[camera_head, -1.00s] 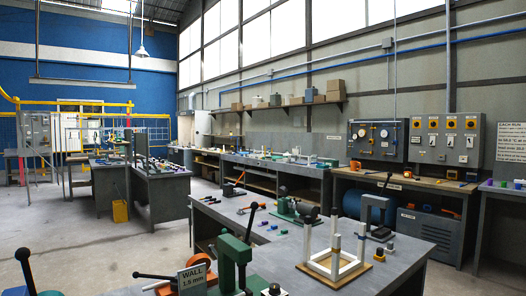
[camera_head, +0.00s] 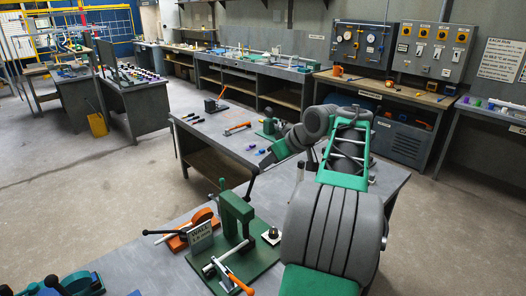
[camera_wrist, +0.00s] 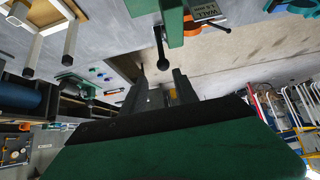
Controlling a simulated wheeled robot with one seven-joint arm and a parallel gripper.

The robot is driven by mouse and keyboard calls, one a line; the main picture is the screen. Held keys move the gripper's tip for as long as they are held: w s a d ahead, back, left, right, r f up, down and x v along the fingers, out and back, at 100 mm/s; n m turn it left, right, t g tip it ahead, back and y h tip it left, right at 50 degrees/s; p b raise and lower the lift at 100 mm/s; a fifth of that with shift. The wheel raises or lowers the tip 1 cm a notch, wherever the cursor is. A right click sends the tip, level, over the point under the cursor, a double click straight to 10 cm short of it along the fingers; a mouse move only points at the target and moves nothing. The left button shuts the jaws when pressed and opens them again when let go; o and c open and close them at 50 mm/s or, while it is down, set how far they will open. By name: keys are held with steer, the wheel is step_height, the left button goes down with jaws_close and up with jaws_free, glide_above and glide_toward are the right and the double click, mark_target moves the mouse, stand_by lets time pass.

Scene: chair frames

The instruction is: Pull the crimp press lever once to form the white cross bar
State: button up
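The green crimp press (camera_head: 236,217) stands on the near bench, with a small wall-thickness sign (camera_head: 200,237) beside it. A white bar (camera_head: 229,259) lies low at the press, and an orange handle (camera_head: 240,285) is in front of it. In the wrist view the press (camera_wrist: 172,22) is at the top, and a black-knobbed lever (camera_wrist: 160,48) points from it towards my gripper (camera_wrist: 159,74). My gripper's two dark fingers are apart, with the knob showing near the gap between their tips. I see no contact. In the head view my arm hides part of the bench.
An orange tool with a black handle (camera_head: 186,230) stands left of the press. In the wrist view a white chair frame on a wooden board (camera_wrist: 45,15) is at upper left. An orange-handled tool (camera_head: 237,128) lies on the bench behind.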

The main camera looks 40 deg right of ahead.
mark_target(257, 170)
steer(key=b+x, duration=0.1)
steer(key=x, duration=0.1)
steer(key=b+x, duration=0.2)
steer(key=x, duration=0.1)
steer(key=b+x, duration=0.1)
steer(key=x, duration=0.2)
steer(key=shift+s+a+f, duration=0.1)
steer(key=shift+a+f, duration=0.05)
steer(key=shift+a, duration=0.2)
steer(key=shift+r, duration=0.2)
steer(key=shift+c, duration=0.4)
jaws_close()
steer(key=s+f+b, duration=0.3)
steer(key=s, duration=0.2)
steer(key=shift+s+d+f+b, duration=0.15)
steer(key=shift+s+f+b, duration=0.1)
steer(key=shift+b, duration=0.1)
